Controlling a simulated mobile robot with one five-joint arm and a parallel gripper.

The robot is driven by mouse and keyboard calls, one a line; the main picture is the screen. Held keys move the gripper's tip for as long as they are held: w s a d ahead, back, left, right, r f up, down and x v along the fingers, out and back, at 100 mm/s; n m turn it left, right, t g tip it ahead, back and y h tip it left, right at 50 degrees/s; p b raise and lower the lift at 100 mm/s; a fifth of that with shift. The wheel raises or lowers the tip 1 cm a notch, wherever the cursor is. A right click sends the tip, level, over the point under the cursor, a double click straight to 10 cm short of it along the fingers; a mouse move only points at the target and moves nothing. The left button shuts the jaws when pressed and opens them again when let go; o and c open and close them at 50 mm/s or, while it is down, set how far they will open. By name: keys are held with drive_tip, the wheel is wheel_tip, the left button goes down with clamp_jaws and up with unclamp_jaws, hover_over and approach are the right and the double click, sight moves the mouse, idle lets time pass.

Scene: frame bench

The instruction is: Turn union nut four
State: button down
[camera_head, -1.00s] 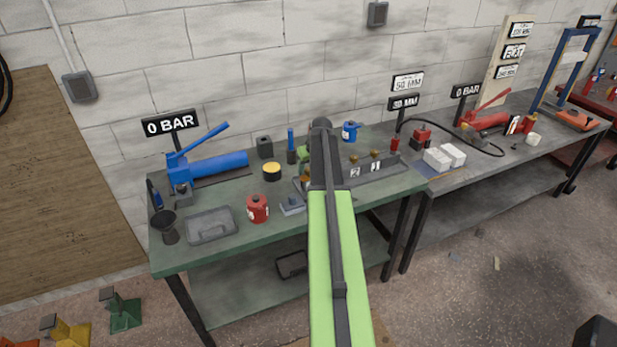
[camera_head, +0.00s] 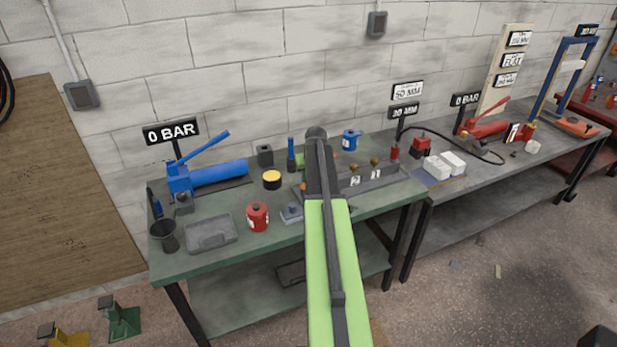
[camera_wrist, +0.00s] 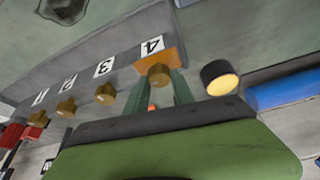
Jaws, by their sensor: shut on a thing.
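Union nut four (camera_wrist: 158,74) is a brass nut in front of an orange patch, beside the white label 4 (camera_wrist: 152,45) on the grey manifold block. In the wrist view, my gripper (camera_wrist: 158,82) has its two green fingers on either side of this nut, shut on it. The nuts at labels 3 (camera_wrist: 105,94), 2 (camera_wrist: 66,108) and 1 (camera_wrist: 38,116) stand in a row to the left, apart from the fingers. In the head view, my arm hides nut four and the gripper; the block (camera_head: 388,180) shows with labels 2 and 1.
A black can with a yellow top (camera_wrist: 219,78) stands close right of the fingers, with a blue cylinder (camera_wrist: 285,90) beyond. On the green bench (camera_head: 240,262) are a red can (camera_head: 257,217), a grey tray (camera_head: 210,233) and a blue pump (camera_head: 215,172).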

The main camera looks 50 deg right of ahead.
drive_tip(key=shift+a, duration=0.1)
drive_tip(key=c, duration=1.1)
unclamp_jaws()
drive_tip(key=shift+o, duration=0.2)
drive_tip(key=p+v, duration=1.6)
drive_tip(key=v, duration=0.1)
drive_tip(key=shift+r, duration=0.2)
drive_tip(key=shift+w+a, duration=0.1)
drive_tip(key=shift+a, duration=0.05)
